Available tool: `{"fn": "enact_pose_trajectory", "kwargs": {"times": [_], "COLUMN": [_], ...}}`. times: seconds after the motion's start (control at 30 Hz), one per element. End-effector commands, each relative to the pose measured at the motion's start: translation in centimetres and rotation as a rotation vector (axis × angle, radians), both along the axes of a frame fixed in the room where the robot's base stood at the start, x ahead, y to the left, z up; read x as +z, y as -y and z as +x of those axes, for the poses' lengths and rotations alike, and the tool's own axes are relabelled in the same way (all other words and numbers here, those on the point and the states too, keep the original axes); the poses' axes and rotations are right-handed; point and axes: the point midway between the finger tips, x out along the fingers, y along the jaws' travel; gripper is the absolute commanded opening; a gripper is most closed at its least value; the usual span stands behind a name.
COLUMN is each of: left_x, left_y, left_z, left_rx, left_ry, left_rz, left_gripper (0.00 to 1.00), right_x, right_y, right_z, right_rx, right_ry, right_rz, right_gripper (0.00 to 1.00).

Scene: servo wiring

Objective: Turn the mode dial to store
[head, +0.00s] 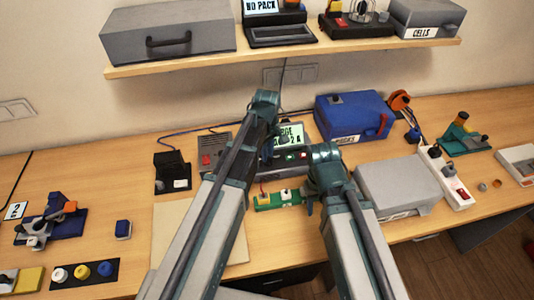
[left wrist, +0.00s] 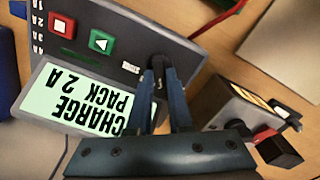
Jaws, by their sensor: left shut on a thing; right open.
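The charger (head: 290,134) stands mid-table in the head view, partly hidden by my left arm. In the left wrist view its panel shows a lit screen (left wrist: 88,103) reading "CHARGE PACK 2 A", a red button (left wrist: 61,25) and a green button (left wrist: 102,42). My left gripper (left wrist: 163,75) is shut on a dark dial (left wrist: 158,62) on this panel, right of the green button. The fingers hide much of the dial, and I cannot read its setting. My right gripper (head: 310,203) is open, beside the green board, apart from the charger.
A green board (head: 279,199) with connectors lies in front of the charger. A blue case (head: 352,117) and a grey box (head: 398,184) stand to the right. A shelf (head: 290,57) hangs above.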

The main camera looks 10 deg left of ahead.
Motion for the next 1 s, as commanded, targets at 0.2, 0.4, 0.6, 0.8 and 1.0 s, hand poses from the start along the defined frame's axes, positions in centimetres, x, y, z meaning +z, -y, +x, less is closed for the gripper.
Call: {"fn": "enact_pose_trajectory", "kwargs": {"times": [0.2, 0.4, 0.6, 0.8, 1.0], "left_x": [-0.01, -0.01, -0.01, -0.01, -0.01], "left_y": [0.09, 0.16, 0.25, 0.34, 0.43], "left_z": [0.08, 0.13, 0.17, 0.19, 0.19], "left_rx": [-0.204, -0.394, -0.584, -0.774, -0.964], "left_ry": [0.000, 0.000, 0.000, 0.000, 0.000], "left_rz": [0.000, 0.000, 0.000, 0.000, 0.000], "left_gripper": [0.00, 0.00, 0.00, 0.00, 0.00], "right_x": [-0.01, -0.01, -0.01, -0.01, -0.01], "right_y": [0.00, 0.00, 0.00, 0.00, 0.00], "right_z": [0.00, 0.00, 0.00, 0.00, 0.00], "right_rx": [0.000, 0.000, 0.000, 0.000, 0.000], "right_ry": [0.000, 0.000, 0.000, 0.000, 0.000], "right_rz": [0.000, 0.000, 0.000, 0.000, 0.000], "right_gripper": [0.50, 0.50, 0.50, 0.50, 0.50]}}
